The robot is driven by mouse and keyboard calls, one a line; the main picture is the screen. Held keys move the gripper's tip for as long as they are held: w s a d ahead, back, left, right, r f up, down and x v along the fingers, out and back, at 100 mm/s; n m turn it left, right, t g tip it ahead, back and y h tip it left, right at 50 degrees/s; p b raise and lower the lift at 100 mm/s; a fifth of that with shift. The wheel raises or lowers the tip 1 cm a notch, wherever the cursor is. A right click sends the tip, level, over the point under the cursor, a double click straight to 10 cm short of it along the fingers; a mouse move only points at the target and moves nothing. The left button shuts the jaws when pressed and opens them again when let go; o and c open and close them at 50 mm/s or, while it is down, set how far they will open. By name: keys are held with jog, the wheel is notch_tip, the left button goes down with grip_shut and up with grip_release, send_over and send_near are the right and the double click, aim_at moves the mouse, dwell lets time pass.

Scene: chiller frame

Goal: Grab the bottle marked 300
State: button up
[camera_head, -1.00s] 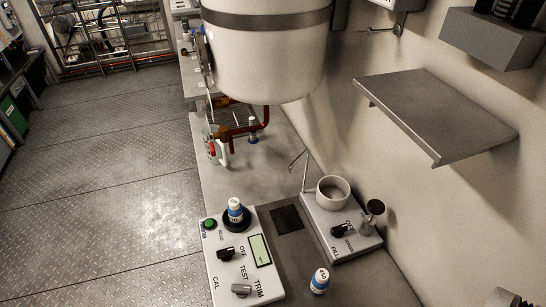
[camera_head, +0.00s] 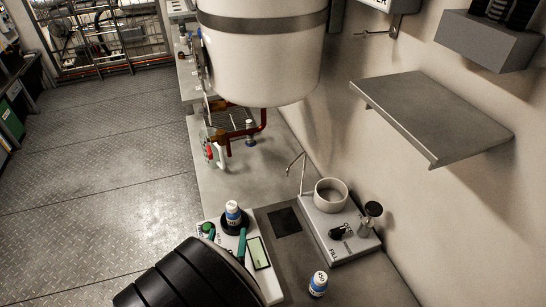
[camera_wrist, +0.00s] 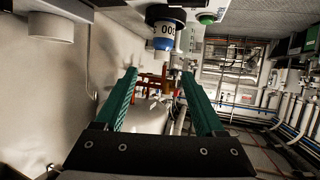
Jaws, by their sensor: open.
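The bottle marked 300 (camera_wrist: 163,29) shows upside down at the top of the wrist view, its number readable on a white label with a blue band. In the head view this white and blue bottle (camera_head: 233,210) stands upright on the round black pad of the control box (camera_head: 272,285). My gripper (camera_head: 226,232) has reached in from the bottom, its green fingers apart and empty. In the wrist view my gripper (camera_wrist: 160,72) points toward the bottle, which appears just past the fingertips. Whether they touch it I cannot tell.
Another white and blue bottle (camera_head: 318,284) stands on the counter to the right. A device with a cup (camera_head: 331,194) stands behind it. A third small bottle (camera_head: 250,133) is under the big white vessel (camera_head: 262,60). A grey shelf (camera_head: 430,115) juts from the wall.

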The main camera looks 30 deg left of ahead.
aim_at(233, 202)
jog(key=x, duration=1.5)
jog(key=shift+a+r, duration=0.15)
jog(key=shift+a, duration=0.1)
grip_shut()
